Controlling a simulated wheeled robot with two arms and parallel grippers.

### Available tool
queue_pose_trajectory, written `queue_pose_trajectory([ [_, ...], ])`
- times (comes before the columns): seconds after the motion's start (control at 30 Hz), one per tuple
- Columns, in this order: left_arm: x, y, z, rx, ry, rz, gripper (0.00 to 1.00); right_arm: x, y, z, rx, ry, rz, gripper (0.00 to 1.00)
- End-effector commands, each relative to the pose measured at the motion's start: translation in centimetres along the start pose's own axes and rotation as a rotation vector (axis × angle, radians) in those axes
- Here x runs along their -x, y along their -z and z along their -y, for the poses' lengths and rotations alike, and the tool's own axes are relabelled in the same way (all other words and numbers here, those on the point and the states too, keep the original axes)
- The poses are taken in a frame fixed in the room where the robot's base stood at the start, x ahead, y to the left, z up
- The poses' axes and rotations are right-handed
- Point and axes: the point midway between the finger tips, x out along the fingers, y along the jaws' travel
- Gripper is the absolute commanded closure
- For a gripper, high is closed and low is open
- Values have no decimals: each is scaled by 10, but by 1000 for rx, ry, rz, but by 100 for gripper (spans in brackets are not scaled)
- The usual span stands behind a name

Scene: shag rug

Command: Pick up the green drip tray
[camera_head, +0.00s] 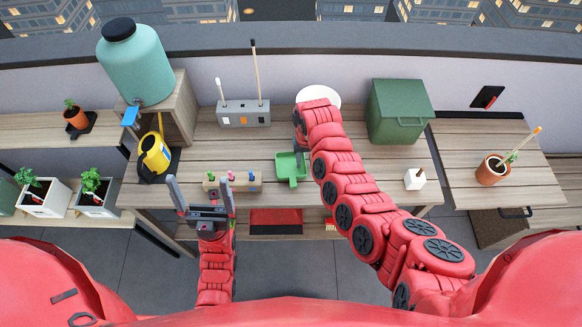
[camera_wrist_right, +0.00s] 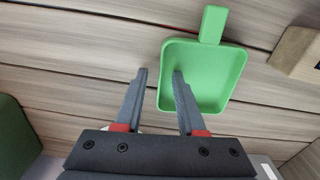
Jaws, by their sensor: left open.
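The green drip tray (camera_head: 287,171) is a shallow square pan with a short handle, lying on the wooden bench. It fills the upper right of the right wrist view (camera_wrist_right: 207,80), its handle pointing to the top. In that view one finger overlaps the tray's pan and the other shows over bare wood beside the rim; contact cannot be told. My left gripper (camera_head: 199,186) is open and empty at the bench's front edge.
A wooden block with colored pegs (camera_head: 232,182) is left of the tray. A grey holder with sticks (camera_head: 243,113), a white plate (camera_head: 318,96) and a green box (camera_head: 398,111) stand behind. A small white cube (camera_head: 414,180) sits right. A yellow watering can (camera_head: 154,153) is left.

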Motion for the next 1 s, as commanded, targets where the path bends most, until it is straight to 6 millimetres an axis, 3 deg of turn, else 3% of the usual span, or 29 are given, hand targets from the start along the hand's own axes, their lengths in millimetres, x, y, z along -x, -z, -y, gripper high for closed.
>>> queue_pose_trajectory([
  [0.07,0,0,0,0,0,0,0,0,0,0,0,0,0,63],
  [0.27,0,0,0,0,0,0,0,0,0,0,1,0,1,99],
  [1.0,0,0,0,0,0,0,0,0,0,0,1,0,1,100],
])
